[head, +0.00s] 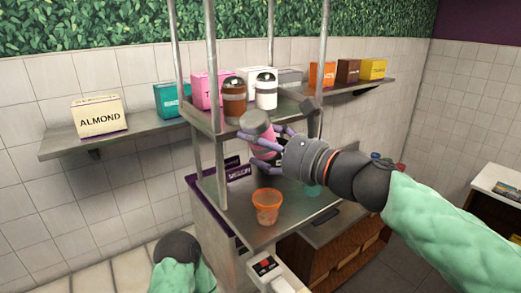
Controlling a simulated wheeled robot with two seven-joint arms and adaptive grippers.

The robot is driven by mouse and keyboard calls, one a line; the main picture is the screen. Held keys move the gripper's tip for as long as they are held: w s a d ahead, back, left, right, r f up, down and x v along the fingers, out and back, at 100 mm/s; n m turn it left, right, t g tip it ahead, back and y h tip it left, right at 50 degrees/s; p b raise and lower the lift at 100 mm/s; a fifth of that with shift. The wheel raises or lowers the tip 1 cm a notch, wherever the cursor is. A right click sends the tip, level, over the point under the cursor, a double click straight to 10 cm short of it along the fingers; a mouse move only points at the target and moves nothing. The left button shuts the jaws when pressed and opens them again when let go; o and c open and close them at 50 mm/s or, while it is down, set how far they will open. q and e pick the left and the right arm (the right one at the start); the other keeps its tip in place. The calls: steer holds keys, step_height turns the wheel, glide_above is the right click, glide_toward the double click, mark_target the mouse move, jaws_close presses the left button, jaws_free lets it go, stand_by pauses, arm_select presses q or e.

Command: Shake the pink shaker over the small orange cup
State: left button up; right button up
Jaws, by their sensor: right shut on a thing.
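The small orange cup (267,208) stands upright on the grey metal counter in the head view. My right gripper (266,148) reaches in from the right, its fingers closed around the pink shaker (264,137). The shaker has a grey cap, which points up and to the left. It is held above and behind the cup in the picture, clear of it. The fingers cover part of the shaker's body. My left arm shows only as a dark, rounded part and a green sleeve at the bottom; its gripper fingers are not visible.
A brown shaker (234,101) and a white shaker (265,92) stand on the shelf above the counter. Metal posts (215,110) rise around the counter. An almond box (99,118) and other coloured boxes line the wall shelves. Bare counter (236,210) surrounds the cup.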

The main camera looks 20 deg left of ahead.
mark_target(269, 132)
steer(key=shift+r+p, duration=1.2)
steer(key=shift+r, duration=0.35)
steer(key=shift+f, duration=0.2)
step_height(269, 132, down, 8)
steer(key=b, duration=0.7)
steer(key=shift+r+b, duration=0.15)
steer(key=shift+b, duration=0.2)
